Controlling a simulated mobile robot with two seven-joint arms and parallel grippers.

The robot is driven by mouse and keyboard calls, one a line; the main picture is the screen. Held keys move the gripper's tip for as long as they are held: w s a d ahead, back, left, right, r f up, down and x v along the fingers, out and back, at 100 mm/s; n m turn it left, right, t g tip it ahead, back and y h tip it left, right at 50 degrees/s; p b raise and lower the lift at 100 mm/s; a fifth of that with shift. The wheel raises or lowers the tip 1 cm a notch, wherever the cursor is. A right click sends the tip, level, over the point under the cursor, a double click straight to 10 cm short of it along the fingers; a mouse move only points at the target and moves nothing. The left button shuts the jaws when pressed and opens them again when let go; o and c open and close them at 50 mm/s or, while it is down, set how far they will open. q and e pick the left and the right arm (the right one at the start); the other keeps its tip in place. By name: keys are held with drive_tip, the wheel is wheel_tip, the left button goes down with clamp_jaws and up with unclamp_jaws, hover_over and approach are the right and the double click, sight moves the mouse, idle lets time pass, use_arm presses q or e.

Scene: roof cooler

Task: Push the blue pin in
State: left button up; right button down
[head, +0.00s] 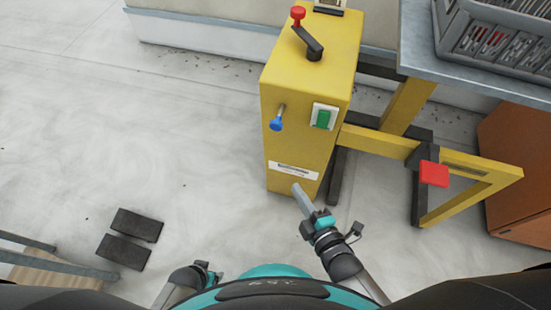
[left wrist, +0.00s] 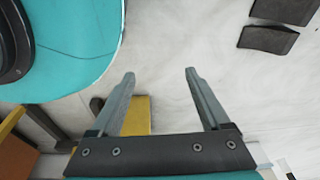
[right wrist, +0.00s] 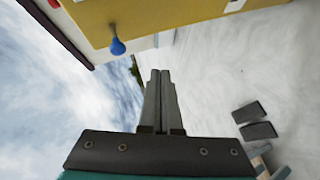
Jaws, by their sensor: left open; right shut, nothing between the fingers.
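The blue pin (head: 276,124) sticks out from the front face of the yellow machine housing (head: 300,90) on a metal rod, left of a green switch (head: 323,118). It also shows in the right wrist view as a blue knob (right wrist: 117,46), ahead and to the left of the fingers. My right gripper (head: 297,187) is shut and empty, below the pin and apart from it, near the housing's lower part. It also shows in the right wrist view (right wrist: 160,72). My left gripper (left wrist: 160,75) is open and empty, low near my body in the head view.
A red knob (head: 298,13) on a black lever tops the housing. A yellow frame with a red pad (head: 434,174) stands at right. A grey crate (head: 495,40) sits on a table. Two dark blocks (head: 136,225) lie on the floor at left; floor between is clear.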

wheel_tip(320, 180, up, 4)
drive_tip(key=a+r+n+t+y+b, duration=0.1)
drive_tip(key=a+n+t+y, duration=0.1)
drive_tip(key=n, duration=0.2)
drive_tip(key=b, duration=0.4)
approach(280, 120)
drive_tip(key=w+a, duration=0.1)
drive_tip(key=a, duration=0.5)
use_arm(q)
drive_tip(key=w+d+r, duration=0.3)
drive_tip(key=w+r, duration=0.2)
drive_tip(key=shift+w+d+r+b, duration=0.15)
drive_tip(key=shift+w+r+b, duration=0.15)
drive_tip(key=shift+r+b, duration=0.1)
use_arm(e)
drive_tip(key=shift+w+d+f, duration=0.2)
drive_tip(key=shift+w, duration=0.45)
drive_tip(key=shift+w+d+f, duration=0.2)
drive_tip(key=shift+w+d, duration=0.05)
drive_tip(key=shift+w, duration=0.4)
